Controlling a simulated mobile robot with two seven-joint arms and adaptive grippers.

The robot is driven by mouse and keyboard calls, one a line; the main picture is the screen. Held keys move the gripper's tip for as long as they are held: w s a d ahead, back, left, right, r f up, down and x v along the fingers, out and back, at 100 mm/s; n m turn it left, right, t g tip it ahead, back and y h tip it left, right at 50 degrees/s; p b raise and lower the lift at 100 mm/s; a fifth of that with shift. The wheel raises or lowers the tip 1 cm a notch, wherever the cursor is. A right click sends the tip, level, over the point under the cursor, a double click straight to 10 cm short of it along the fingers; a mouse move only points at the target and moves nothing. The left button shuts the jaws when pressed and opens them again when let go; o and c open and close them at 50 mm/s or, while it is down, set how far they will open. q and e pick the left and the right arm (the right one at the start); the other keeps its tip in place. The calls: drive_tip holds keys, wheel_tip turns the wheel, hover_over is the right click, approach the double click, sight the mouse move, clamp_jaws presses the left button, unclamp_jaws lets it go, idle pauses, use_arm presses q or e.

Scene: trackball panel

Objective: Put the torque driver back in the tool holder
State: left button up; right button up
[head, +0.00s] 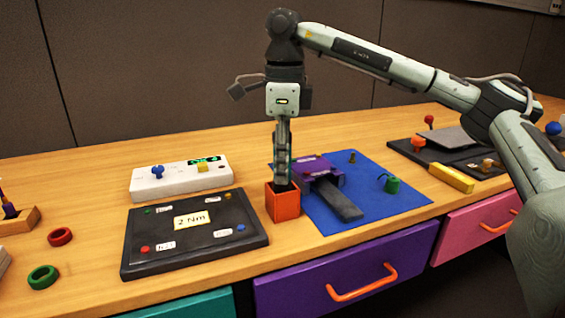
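The orange square box (286,207), which looks like the tool holder, stands on the bench beside the black panel. My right gripper (282,182) points straight down over it, its fingers close together and their lower ends at the box's opening. Thin green edges show along the fingers; I cannot tell whether they belong to the torque driver or to the gripper. A dark shape sits in the box's mouth under the fingertips. I cannot clearly make out the torque driver. My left gripper is not in view.
A black panel (141,228) labelled 2 Nm lies left of the box, with a white unit (180,184) behind it. A blue mat (385,208) at right carries a purple-topped device (309,166) and a green piece (390,185). A yellow bar (451,178) lies farther right.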

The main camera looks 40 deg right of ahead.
drive_tip(key=o, duration=0.3)
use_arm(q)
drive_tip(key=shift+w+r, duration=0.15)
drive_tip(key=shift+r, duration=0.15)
use_arm(e)
drive_tip(key=shift+o, duration=0.2)
drive_tip(key=shift+r, duration=0.1)
drive_tip(key=shift+r, duration=0.2)
wheel_tip(320, 180, up, 7)
drive_tip(key=shift+f+p, duration=0.1)
drive_tip(key=shift+p, duration=0.45)
wheel_tip(320, 180, up, 5)
drive_tip(key=shift+f+p, duration=0.2)
drive_tip(key=shift+p, duration=0.7)
drive_tip(key=shift+d+r, duration=0.1)
drive_tip(key=shift+r, duration=0.1)
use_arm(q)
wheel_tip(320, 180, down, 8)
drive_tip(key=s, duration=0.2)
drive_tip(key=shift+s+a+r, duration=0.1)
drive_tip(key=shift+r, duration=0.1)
